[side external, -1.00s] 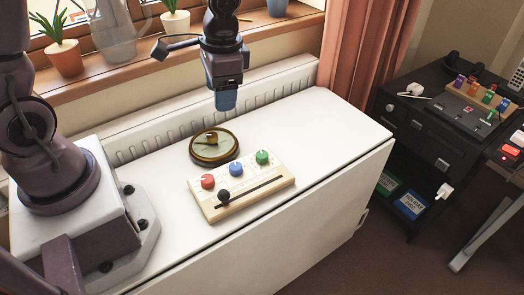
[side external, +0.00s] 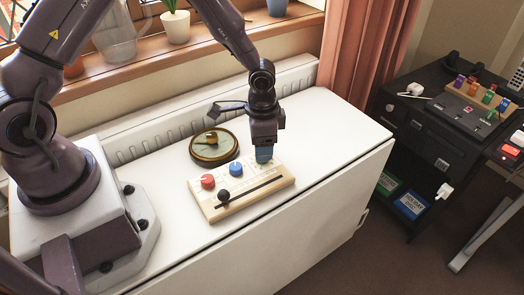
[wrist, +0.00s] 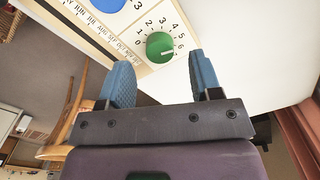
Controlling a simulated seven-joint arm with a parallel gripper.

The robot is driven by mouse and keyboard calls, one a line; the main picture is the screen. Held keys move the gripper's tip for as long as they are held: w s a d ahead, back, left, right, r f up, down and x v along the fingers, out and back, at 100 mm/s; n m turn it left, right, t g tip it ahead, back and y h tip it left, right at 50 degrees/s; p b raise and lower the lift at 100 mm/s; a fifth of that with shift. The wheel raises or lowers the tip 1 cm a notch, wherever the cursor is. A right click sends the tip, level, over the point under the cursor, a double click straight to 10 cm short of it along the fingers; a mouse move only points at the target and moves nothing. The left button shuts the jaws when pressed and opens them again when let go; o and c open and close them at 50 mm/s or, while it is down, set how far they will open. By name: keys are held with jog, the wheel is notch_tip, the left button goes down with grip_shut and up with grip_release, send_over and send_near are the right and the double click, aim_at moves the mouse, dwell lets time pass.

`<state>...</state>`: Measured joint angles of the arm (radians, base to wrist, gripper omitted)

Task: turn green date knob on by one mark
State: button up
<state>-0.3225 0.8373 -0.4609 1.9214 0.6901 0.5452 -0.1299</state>
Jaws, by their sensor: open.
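The green date knob (wrist: 160,47) sits on a pale panel beside a dial numbered from 0 to 6. Its white mark points to the right of the wrist view, seemingly near the 6. My gripper (wrist: 162,68) is open, with a blue-padded finger on either side of the knob's line and the knob showing just beyond and between the tips. In the side external view my gripper (side external: 264,156) points down over the panel's far right end and hides the green knob. I cannot tell whether the fingers touch it.
The panel (side external: 256,196) also bears a red knob (side external: 208,181), a blue knob (side external: 236,169) and a black slider knob (side external: 223,196). A round brass-rimmed instrument (side external: 214,162) stands behind. The white top is clear to the right.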

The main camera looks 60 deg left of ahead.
jog(key=shift+f, duration=1.55)
jog(key=shift+c, duration=0.2)
jog(key=c, duration=0.9)
jog(key=shift+m, duration=3)
jog(key=o, duration=0.9)
